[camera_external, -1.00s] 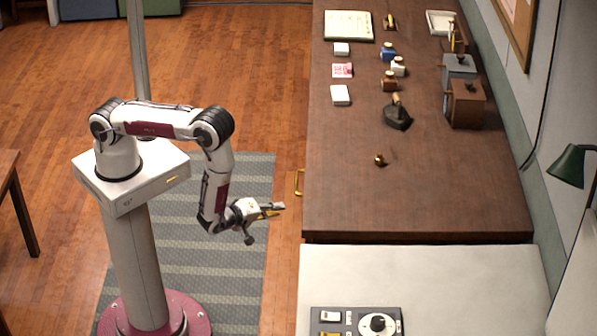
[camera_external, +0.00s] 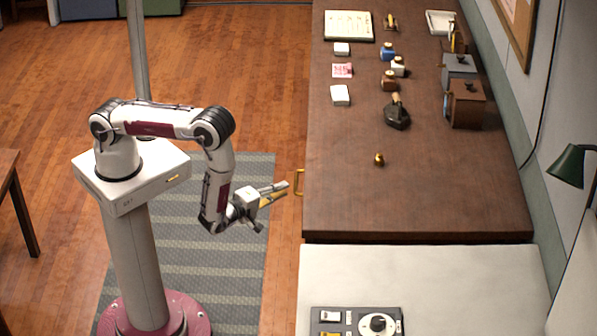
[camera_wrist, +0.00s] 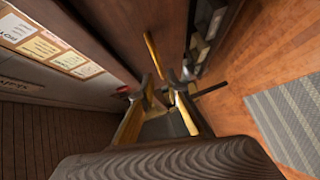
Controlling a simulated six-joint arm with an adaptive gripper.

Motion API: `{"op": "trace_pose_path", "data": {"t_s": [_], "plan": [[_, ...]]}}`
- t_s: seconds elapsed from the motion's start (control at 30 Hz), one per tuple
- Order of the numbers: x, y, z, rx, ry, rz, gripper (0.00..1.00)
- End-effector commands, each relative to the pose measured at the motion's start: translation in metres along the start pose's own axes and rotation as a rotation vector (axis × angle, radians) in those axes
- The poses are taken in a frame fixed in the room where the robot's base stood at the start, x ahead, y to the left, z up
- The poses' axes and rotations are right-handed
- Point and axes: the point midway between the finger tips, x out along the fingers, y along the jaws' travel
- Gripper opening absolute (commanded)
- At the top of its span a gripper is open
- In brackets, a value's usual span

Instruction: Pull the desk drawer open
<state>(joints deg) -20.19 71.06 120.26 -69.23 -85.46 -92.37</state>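The desk (camera_external: 440,190) has a dark wooden top. A brass drawer handle (camera_external: 299,183) sticks out from its left side; the drawer front is hidden from this angle. In the wrist view, the handle (camera_wrist: 153,55) is a yellow bar just beyond my fingertips. My gripper (camera_external: 286,190) is just left of the handle, its fingers pointing at it. In the wrist view my gripper (camera_wrist: 164,88) shows a gap between its fingers, with nothing held. I cannot tell whether the handle's near end lies between the fingertips.
A brass knob-like piece (camera_external: 379,160), a dark iron (camera_external: 397,114), bottles and boxes stand on the desktop. A pale table (camera_external: 430,275) with a control box (camera_external: 357,321) adjoins the desk's near end.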

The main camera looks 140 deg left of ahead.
Motion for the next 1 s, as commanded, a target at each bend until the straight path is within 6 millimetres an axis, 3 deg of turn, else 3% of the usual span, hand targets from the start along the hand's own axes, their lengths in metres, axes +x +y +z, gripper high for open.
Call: {"op": "trace_pose_path", "data": {"t_s": [0.27, 0.7, 1.0], "plan": [[0.017, 0.000, -0.001, 0.000, 0.003, -0.001, 0.15], [0.061, 0.000, -0.001, -0.001, 0.002, 0.000, 0.15], [0.075, 0.000, 0.000, 0.000, 0.001, 0.000, 0.15]]}}
